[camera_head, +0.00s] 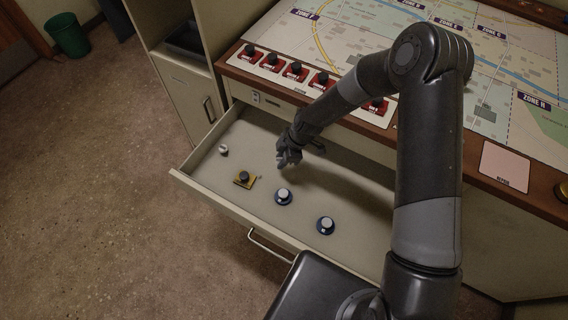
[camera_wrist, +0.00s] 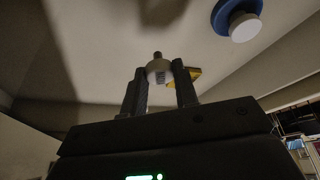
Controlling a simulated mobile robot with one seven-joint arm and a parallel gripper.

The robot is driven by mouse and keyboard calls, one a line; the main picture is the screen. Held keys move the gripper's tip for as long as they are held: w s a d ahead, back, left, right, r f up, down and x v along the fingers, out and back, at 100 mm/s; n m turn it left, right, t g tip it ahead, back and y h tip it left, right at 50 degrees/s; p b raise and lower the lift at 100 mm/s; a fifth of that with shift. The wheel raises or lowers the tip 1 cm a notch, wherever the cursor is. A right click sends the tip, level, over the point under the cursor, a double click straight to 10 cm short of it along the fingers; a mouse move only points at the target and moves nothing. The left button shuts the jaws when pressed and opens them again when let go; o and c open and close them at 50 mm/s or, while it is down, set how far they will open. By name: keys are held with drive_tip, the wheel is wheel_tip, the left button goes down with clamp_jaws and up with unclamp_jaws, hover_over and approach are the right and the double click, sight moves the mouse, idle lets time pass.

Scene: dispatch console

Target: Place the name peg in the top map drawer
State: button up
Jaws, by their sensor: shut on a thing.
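The top map drawer (camera_head: 205,172) is pulled open below the map console. My gripper (camera_head: 288,158) is inside the drawer's outline, pointing down close above its floor. In the wrist view my gripper (camera_wrist: 160,92) is shut on a small pale peg (camera_wrist: 158,67) with a dark tip, which appears to be the name peg. In the head view the gripper hides this peg. I cannot tell whether the peg touches the drawer floor.
In the drawer are a small pale peg (camera_head: 223,150), a yellow piece with a dark knob (camera_head: 244,179) and two blue discs with pale knobs (camera_head: 283,196) (camera_head: 326,225). Red-based knobs (camera_head: 294,71) line the console edge. The drawer's left wall and front are near.

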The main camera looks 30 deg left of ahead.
drive_tip(key=shift+f, duration=1.75)
drive_tip(key=o, duration=0.9)
drive_tip(key=shift+f, duration=0.1)
drive_tip(key=shift+o, duration=0.2)
drive_tip(key=v, duration=0.7)
drive_tip(key=shift+r, duration=0.4)
drive_tip(key=shift+w, duration=0.1)
